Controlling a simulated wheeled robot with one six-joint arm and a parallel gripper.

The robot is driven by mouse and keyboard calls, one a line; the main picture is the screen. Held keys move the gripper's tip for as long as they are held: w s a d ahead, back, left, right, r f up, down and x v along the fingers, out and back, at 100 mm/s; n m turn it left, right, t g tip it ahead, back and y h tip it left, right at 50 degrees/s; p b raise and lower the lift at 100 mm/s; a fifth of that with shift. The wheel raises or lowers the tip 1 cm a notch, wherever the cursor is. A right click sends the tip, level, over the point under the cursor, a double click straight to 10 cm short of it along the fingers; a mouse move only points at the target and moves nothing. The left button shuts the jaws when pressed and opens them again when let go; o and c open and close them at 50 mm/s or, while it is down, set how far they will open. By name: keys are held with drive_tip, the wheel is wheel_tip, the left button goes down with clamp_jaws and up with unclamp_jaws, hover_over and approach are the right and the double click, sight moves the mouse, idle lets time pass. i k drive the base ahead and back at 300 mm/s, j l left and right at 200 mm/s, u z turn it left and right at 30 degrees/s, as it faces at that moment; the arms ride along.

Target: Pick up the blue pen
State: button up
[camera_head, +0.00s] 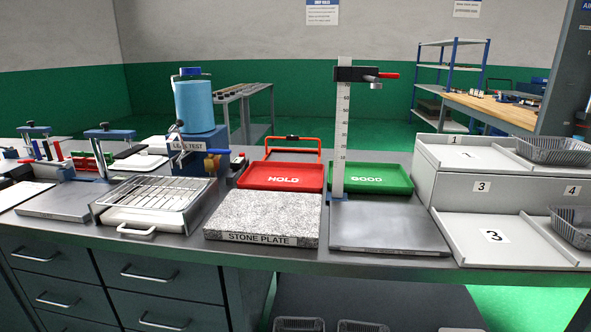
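Several thin upright coloured items, perhaps pens or markers, stand at the far left of the bench. A blue-and-white one (38,150) is among them, with a red one (58,151) to its right. They are small and partly behind a clamp-like stand, so I cannot tell whether one is the blue pen. No other clear blue pen shows on the bench. My gripper is not in view.
A wire rack tray (152,194), a blue leak tester (193,103), a stone plate (262,221) and a height gauge (343,130) stand on the bench. Grey numbered steps (485,187) are at right.

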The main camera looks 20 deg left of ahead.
sight(34, 142)
drive_tip(key=k+j, duration=0.1)
drive_tip(key=j, duration=0.35)
drive_tip(key=k+j, duration=0.1)
drive_tip(key=j, duration=0.35)
drive_tip(key=k+j+u, duration=0.1)
drive_tip(key=j, duration=0.35)
drive_tip(key=k+j, duration=0.1)
drive_tip(key=j, duration=0.35)
drive_tip(key=k+j, duration=0.1)
drive_tip(key=j, duration=0.35)
drive_tip(key=j+u, duration=0.2)
drive_tip(key=j, duration=2.25)
drive_tip(key=i+j, duration=0.15)
drive_tip(key=j, duration=0.15)
drive_tip(key=i+j, duration=0.1)
drive_tip(key=j, duration=0.25)
drive_tip(key=i+j, duration=0.15)
drive_tip(key=j, duration=0.15)
drive_tip(key=i+j, duration=0.15)
drive_tip(key=j, duration=0.2)
drive_tip(key=u, duration=0.05)
